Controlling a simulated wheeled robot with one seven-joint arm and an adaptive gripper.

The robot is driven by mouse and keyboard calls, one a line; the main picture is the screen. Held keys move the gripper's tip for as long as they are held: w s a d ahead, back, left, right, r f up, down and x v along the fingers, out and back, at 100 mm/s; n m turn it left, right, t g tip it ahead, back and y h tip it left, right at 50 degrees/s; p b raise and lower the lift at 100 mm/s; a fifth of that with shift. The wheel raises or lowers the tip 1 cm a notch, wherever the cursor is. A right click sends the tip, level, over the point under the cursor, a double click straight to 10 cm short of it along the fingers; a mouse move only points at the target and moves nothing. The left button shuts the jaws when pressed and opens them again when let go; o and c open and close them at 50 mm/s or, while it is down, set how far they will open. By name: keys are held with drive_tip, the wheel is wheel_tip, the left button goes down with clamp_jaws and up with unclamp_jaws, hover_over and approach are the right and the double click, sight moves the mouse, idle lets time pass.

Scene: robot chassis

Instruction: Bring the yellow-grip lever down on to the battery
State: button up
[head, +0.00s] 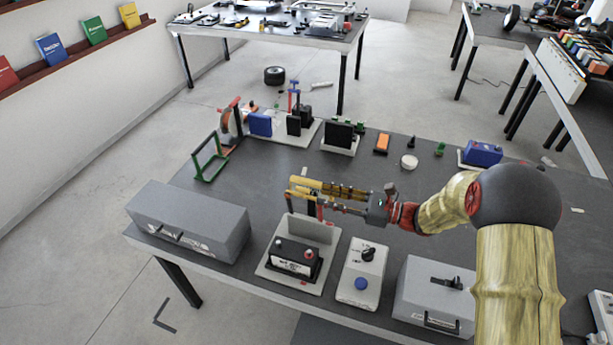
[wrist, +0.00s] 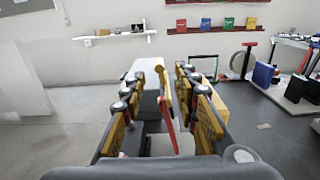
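The battery (head: 294,262) is a black block with a pale label and a red terminal, on a light base plate (head: 271,272) with an upright back panel. My gripper (head: 297,190) is above and behind it, fingers pointing left, level with the panel's top. The fingers are apart there; I cannot see contact with the lever.
A grey toolbox (head: 190,222) stands left of the battery stand. A pale box with a black knob and blue button (head: 361,275) and another grey case (head: 435,295) stand to the right. A green frame (head: 207,158) is behind left. The table's middle (head: 270,185) is fairly clear.

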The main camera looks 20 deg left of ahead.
sight(304, 190)
drive_tip(key=a, duration=0.5)
drive_tip(key=a+b, duration=0.1)
drive_tip(key=a, duration=0.1)
drive_tip(key=shift+w+a, duration=0.3)
drive_tip(key=shift+a, duration=0.05)
drive_tip(key=c, duration=0.3)
drive_tip(key=c, duration=0.4)
clamp_jaws()
